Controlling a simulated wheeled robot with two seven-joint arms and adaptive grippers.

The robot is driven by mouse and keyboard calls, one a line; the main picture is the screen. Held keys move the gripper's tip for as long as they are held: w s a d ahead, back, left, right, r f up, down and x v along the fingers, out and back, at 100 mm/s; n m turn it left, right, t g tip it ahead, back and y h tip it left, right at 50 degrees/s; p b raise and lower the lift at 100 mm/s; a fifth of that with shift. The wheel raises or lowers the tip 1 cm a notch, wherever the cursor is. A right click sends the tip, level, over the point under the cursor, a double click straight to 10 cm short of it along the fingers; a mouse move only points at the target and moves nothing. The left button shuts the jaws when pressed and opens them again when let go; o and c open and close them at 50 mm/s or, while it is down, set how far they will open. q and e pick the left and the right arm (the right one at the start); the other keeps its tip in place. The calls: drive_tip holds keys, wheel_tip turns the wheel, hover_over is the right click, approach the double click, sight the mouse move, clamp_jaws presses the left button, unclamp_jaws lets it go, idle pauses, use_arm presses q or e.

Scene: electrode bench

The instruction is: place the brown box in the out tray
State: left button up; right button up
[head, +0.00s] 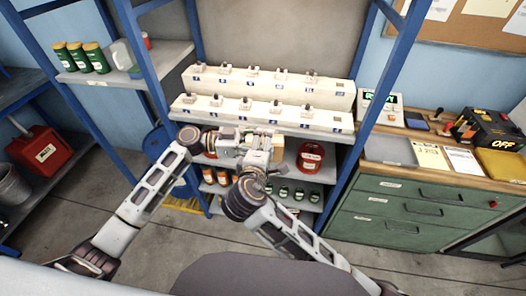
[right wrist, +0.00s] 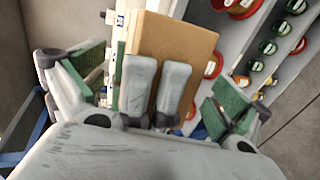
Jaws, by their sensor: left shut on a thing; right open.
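The brown box (right wrist: 172,50) shows in the right wrist view, upright and slightly tilted. Two grey fingers of my left gripper (right wrist: 158,92) lie against its near face, and the left gripper is shut on it. My right gripper (right wrist: 158,98) is open, its green-padded fingers apart on either side of the box. In the head view my left gripper (head: 250,142) and my right gripper (head: 258,168) meet before the shelf rack, and the box is mostly hidden by them. No tray marked out can be read; a yellow flat tray (head: 501,164) lies at the right bench end.
White racks with numbered slots (head: 262,108) stand on the shelf behind the grippers. Red (head: 311,156) and green-lidded jars sit on the lower shelf. A green drawer bench (head: 405,212) on the right carries papers, a grey plate (head: 389,150) and a black OFF unit (head: 488,128).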

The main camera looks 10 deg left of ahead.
drive_tip(key=c, duration=1.2)
use_arm(q)
drive_tip(key=o, duration=1.1)
drive_tip(key=shift+c, duration=0.2)
use_arm(e)
drive_tip(key=shift+r, duration=0.1)
drive_tip(key=c, duration=0.3)
use_arm(q)
drive_tip(key=shift+o, duration=1.1)
use_arm(e)
drive_tip(key=shift+c, duration=0.9)
use_arm(q)
drive_tip(key=shift+o, duration=0.3)
use_arm(e)
drive_tip(key=c, duration=0.3)
use_arm(q)
drive_tip(key=shift+a, duration=0.1)
use_arm(e)
drive_tip(key=shift+c, duration=0.2)
use_arm(q)
drive_tip(key=a, duration=1.1)
drive_tip(key=shift+s+a, duration=0.4)
drive_tip(key=shift+s, duration=0.05)
drive_tip(key=shift+f, duration=0.1)
